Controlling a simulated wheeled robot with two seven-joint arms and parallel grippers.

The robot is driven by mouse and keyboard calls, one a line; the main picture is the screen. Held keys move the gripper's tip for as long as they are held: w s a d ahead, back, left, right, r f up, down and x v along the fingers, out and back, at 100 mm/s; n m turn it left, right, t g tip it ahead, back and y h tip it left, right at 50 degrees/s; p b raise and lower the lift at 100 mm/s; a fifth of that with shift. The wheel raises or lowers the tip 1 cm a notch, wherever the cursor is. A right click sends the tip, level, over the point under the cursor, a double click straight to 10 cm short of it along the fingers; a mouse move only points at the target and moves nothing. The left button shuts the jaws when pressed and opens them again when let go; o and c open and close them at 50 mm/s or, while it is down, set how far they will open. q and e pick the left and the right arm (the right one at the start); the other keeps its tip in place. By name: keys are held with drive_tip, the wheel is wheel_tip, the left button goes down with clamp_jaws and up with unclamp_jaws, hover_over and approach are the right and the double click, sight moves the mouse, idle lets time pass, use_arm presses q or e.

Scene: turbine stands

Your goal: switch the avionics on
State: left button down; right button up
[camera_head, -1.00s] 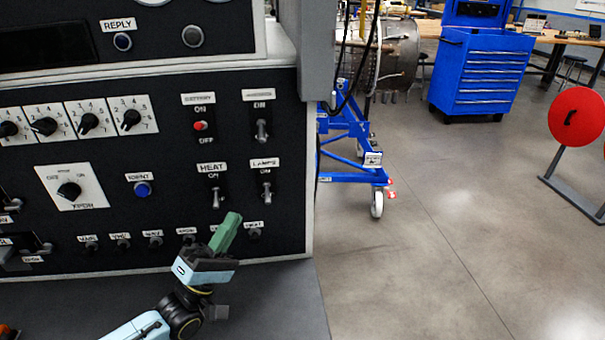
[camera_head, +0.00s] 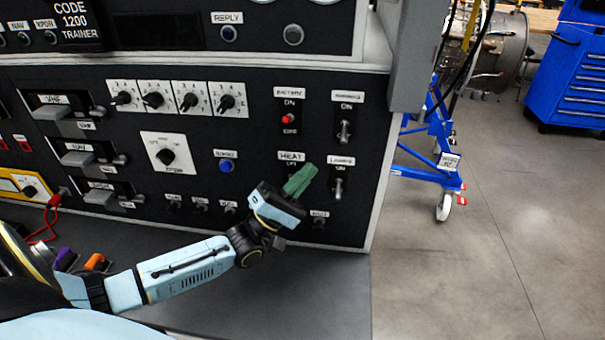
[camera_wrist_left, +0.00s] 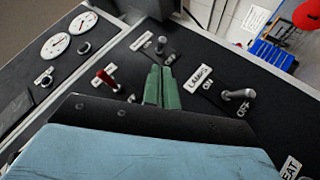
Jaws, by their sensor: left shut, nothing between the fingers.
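The avionics switch (camera_head: 345,131) is a metal toggle under an ON label on the black panel (camera_head: 368,180), at upper right; which way it is set is unclear. It also shows in the left wrist view (camera_wrist_left: 162,45), beyond my fingertips. My left gripper (camera_head: 303,177) has green fingers shut together and empty, in front of the panel. They are below and left of the avionics switch, apart from it, and hide the HEAT toggle. In the left wrist view the fingers (camera_wrist_left: 162,86) point between the red battery switch (camera_wrist_left: 107,81) and the lamps switch (camera_wrist_left: 238,95). My right gripper is not in view.
The battery switch (camera_head: 288,119) is left of avionics, the lamps toggle (camera_head: 338,188) below it. A grey post (camera_head: 408,60) borders the panel's upper right. Knobs (camera_head: 190,101) and a blue button (camera_head: 227,166) lie left. Open floor (camera_head: 490,240) lies right.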

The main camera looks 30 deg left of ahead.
sight(344, 134)
use_arm(q)
drive_tip(key=p+x, duration=0.1)
drive_tip(key=x, duration=0.6)
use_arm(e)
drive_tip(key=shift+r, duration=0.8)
